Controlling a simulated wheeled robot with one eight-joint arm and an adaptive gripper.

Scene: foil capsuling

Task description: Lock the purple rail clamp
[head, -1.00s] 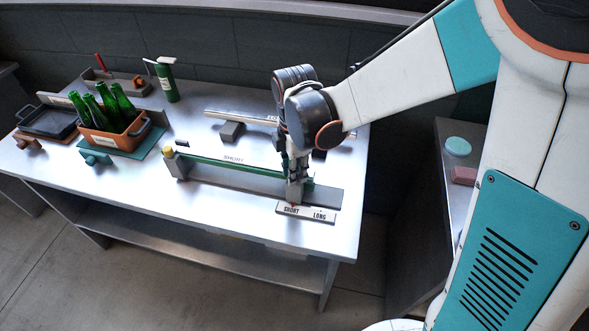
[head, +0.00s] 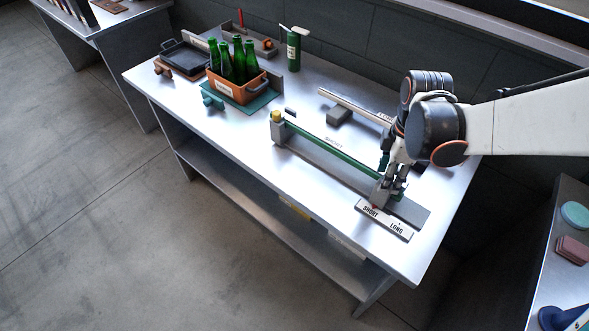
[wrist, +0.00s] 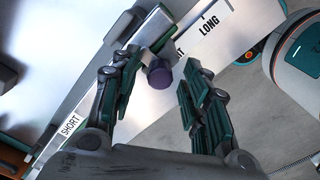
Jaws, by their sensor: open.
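The purple rail clamp shows in the wrist view as a round purple knob (wrist: 160,75) on a dark grey block. It lies between my two fingertips, with a visible gap on the right side; contact is not clear. My gripper (wrist: 158,64) is open, its green-padded fingers on either side of the knob. In the head view my gripper (head: 390,186) points down at the right end of the rail (head: 330,165), just behind the plate marked SHORT and LONG (head: 384,220). The clamp is hidden there by my gripper.
An orange crate of green bottles (head: 238,90) stands on a teal mat at the left. A dark tray (head: 185,57), a green cylinder (head: 293,52) and a grey block (head: 339,116) are also on the table. The front-left tabletop is clear.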

